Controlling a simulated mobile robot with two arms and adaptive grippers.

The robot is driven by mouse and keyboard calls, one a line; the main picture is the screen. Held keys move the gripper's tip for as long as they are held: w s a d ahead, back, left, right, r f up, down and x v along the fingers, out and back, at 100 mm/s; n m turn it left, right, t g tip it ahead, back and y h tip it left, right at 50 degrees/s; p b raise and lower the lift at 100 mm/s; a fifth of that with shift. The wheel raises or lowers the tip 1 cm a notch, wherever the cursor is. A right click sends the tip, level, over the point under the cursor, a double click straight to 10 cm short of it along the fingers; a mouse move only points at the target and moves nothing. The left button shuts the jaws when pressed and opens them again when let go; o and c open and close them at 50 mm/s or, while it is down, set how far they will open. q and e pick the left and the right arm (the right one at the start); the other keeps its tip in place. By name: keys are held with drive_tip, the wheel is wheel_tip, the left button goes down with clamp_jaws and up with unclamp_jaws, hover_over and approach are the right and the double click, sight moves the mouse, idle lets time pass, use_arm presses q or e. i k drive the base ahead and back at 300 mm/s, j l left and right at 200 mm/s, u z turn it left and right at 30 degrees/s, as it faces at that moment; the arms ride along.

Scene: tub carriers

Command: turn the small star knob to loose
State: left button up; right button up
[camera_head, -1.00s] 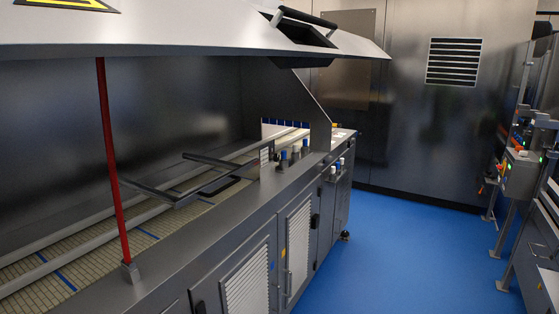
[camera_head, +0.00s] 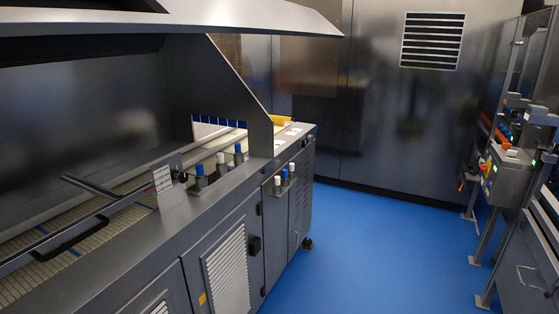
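I cannot make out a star knob for certain. A small dark knob-like part (camera_head: 182,177) sits beside a pale upright plate with markings (camera_head: 165,180) on the machine's front ledge, but its shape is too small to tell. A black handle (camera_head: 72,238) hangs on a dark bar over the slatted conveyor bed (camera_head: 25,285). Neither of my grippers is in view.
The machine's long steel body (camera_head: 215,225) runs along the left under a raised hood (camera_head: 260,18). Several blue- and white-topped posts (camera_head: 220,162) stand on its ledge. A control box on a stand (camera_head: 505,175) is at right. Blue floor (camera_head: 390,250) between is clear.

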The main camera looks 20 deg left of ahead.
sight(183, 177)
drive_tip(key=i+l+u, duration=0.15)
drive_tip(key=i, duration=0.4)
drive_tip(key=i+l+u, duration=0.15)
drive_tip(key=i, duration=0.35)
drive_tip(key=i+l+u, duration=0.2)
drive_tip(key=i, duration=0.35)
